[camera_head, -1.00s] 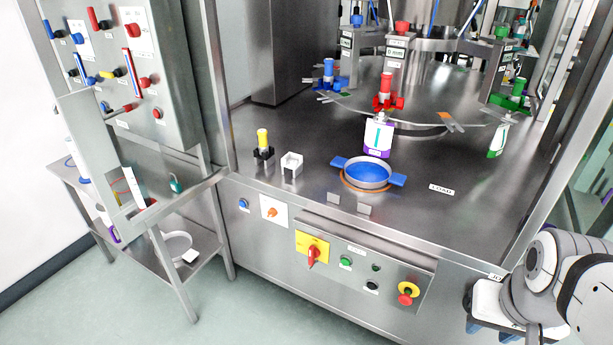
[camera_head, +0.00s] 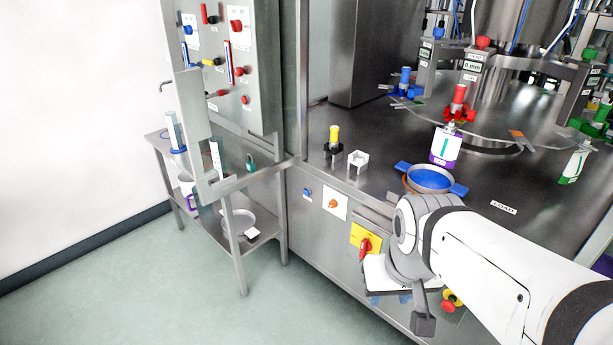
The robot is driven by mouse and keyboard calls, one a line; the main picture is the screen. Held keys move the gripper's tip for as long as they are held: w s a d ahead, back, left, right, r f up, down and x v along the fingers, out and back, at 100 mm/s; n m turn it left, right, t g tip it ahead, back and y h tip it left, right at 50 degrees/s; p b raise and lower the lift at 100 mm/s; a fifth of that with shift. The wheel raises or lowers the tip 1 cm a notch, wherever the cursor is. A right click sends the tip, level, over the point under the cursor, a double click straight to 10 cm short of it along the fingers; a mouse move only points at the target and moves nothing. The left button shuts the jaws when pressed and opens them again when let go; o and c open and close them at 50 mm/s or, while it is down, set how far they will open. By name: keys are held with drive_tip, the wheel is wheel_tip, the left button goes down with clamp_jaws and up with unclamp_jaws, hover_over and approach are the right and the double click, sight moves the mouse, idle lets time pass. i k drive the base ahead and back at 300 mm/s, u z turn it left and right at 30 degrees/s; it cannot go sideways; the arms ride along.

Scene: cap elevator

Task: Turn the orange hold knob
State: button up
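The orange hold knob (camera_head: 333,203) is small and sits on a white plate on the front panel of the steel machine, left of the yellow plate with the red rotary switch (camera_head: 365,247). Its label is too small to read. My white arm comes in from the lower right and bends down in front of the panel. My gripper (camera_head: 390,298) hangs low at its end, right of and below the knob and apart from it. Blue parts show at its lower side, but the arm hides much of it, and its opening is unclear.
A blue button (camera_head: 307,194) lies left of the knob. A red-and-yellow emergency stop (camera_head: 452,300) is partly behind my arm. A steel side table (camera_head: 245,240) and control cabinet (camera_head: 225,60) stand at the left. The floor before the knob is clear.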

sight(332, 203)
drive_tip(key=u, duration=2.85)
drive_tip(key=k, duration=0.95)
drive_tip(key=z, duration=1.5)
drive_tip(key=i, duration=1)
